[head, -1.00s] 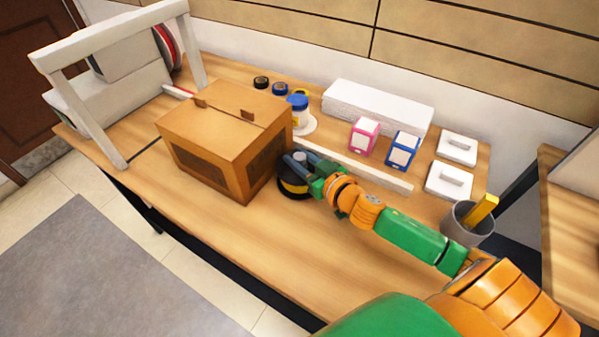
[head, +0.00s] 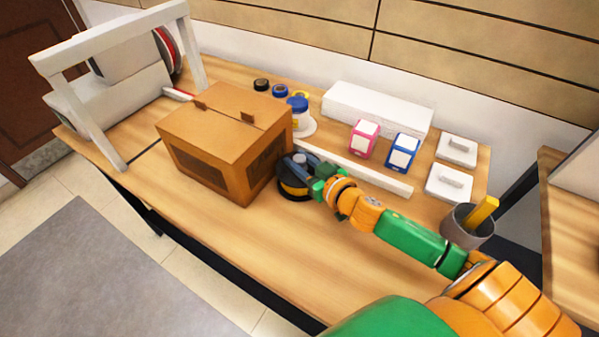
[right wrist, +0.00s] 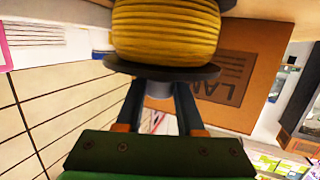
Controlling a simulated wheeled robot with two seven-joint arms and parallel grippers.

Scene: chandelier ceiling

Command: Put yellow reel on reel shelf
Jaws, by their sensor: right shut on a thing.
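The yellow reel (head: 293,189) has dark flanges and stands beside the cardboard box's right side in the head view. Its yellow winding (right wrist: 165,30) fills the top of the right wrist view. My right gripper (head: 297,161) is at the reel. In the right wrist view its two fingers (right wrist: 160,92) are shut on the reel's grey hub. Whether the reel touches the table is hard to tell. A white frame (head: 104,52) at the table's left end has a red-and-white reel-like disc (head: 165,52) by it; I cannot tell if it is the reel shelf. My left gripper is not in view.
The cardboard box (head: 222,130) stands close left of the reel. Behind are a blue-lidded jar (head: 298,110), small tape rolls (head: 261,84), a white block (head: 375,108) and a low white strip (head: 355,168). A grey cup (head: 462,228) stands right. The table's front (head: 280,260) is clear.

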